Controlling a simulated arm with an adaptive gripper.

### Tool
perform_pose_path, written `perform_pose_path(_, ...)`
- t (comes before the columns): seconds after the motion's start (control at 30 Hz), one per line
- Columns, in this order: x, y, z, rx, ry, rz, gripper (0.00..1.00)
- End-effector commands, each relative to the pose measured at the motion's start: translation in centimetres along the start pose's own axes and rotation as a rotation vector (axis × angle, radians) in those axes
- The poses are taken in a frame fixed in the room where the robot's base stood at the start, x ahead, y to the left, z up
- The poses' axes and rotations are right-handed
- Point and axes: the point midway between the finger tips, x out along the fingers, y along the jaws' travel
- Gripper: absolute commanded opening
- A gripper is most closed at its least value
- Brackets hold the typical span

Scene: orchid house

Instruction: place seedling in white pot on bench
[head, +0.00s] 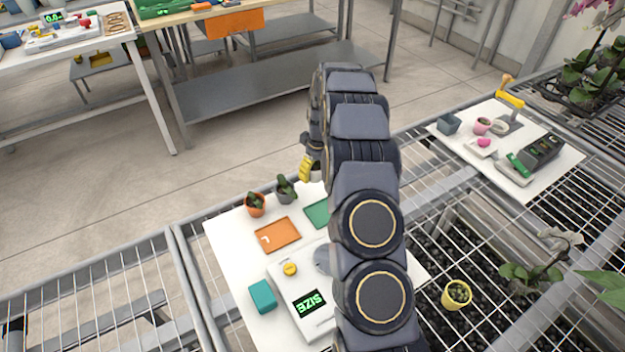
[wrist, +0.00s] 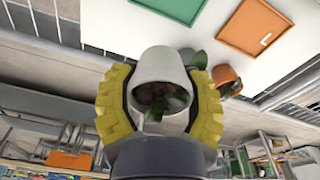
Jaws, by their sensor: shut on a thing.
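My gripper (wrist: 160,88) is shut on a white pot (wrist: 160,64), with a ridged yellow finger on each side of it. The pot holds dark soil and a small green seedling (wrist: 171,103); its open top faces the wrist camera. In the head view, my gripper (head: 308,169) is beyond the far edge of the white board (head: 232,238), and my arm hides most of the pot. The wire-mesh bench (head: 100,285) carries the board.
An orange-potted plant (head: 255,205) and a grey-potted plant (head: 286,190) stand near the board's far edge. A yellow pot (head: 457,294) stands right.

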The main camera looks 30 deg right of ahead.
Motion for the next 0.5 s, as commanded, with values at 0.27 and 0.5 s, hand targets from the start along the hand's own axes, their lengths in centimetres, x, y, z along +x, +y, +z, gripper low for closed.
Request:
perform_pose_path(0.27,4.4,2.0,-1.9,-0.001,-0.002,-0.002,0.21)
perform_pose_path(0.5,5.6,2.7,-2.6,-0.001,0.0,0.0,0.21)
